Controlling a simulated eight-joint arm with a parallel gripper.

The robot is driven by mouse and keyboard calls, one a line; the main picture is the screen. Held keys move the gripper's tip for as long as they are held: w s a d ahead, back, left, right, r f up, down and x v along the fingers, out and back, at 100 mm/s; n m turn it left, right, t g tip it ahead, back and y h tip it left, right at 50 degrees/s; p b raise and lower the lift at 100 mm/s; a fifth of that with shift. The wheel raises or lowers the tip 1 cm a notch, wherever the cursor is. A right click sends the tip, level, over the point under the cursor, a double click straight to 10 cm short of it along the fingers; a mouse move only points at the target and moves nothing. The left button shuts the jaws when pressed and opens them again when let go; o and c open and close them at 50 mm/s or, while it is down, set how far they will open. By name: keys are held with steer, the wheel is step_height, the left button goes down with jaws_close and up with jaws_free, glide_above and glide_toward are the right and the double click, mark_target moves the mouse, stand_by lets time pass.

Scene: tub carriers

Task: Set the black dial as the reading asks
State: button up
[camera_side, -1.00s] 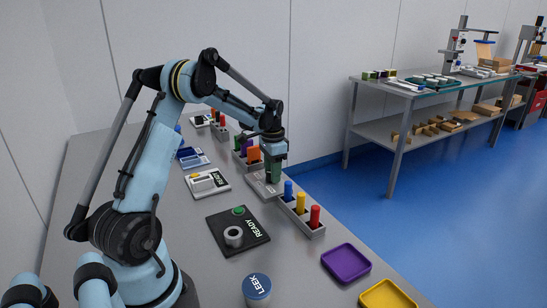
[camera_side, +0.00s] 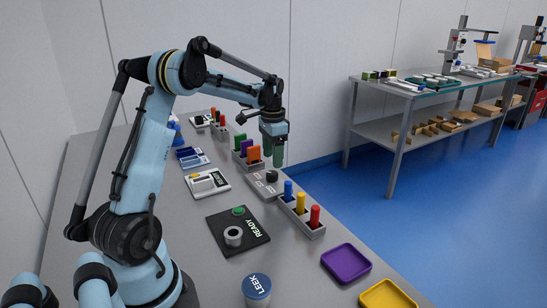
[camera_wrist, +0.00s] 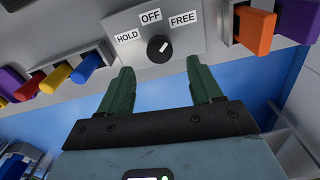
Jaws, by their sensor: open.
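The black dial (camera_wrist: 159,48) sits on a grey panel (camera_wrist: 190,42) marked HOLD, OFF and FREE. Its pale pointer mark slants up and right, towards the FREE label (camera_wrist: 183,18). In the side view the dial (camera_side: 271,176) is a small black knob on the panel (camera_side: 258,186). My gripper (camera_side: 273,153) is above the dial, with its green fingers pointing down. In the wrist view my gripper (camera_wrist: 160,68) is open and empty, its fingers apart on either side below the dial and not touching it. I cannot identify the reading in these frames.
A holder with blue, yellow and red pegs (camera_side: 301,209) stands in front of the panel; one with purple and orange pieces (camera_side: 250,154) stands behind it. A black READY board (camera_side: 232,218) and a white READY unit (camera_side: 206,190) lie left. A purple tray (camera_side: 345,262) is front right.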

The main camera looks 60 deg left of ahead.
mark_target(274, 173)
step_height(274, 173, up, 6)
steer(key=shift+r, duration=0.15)
stand_by(0.4)
steer(key=d+r+t, duration=0.2)
steer(key=d+r, duration=0.1)
steer(key=d, duration=0.6)
steer(key=s+d+f+t, duration=0.1)
steer(key=s+d+t, duration=0.1)
steer(key=s+d, duration=0.3)
steer(key=s+d+f+n+t, duration=0.1)
steer(key=s+d, duration=0.5)
steer(key=d, duration=0.7)
steer(key=shift+f+t, duration=0.8)
steer(key=shift+t, duration=0.3)
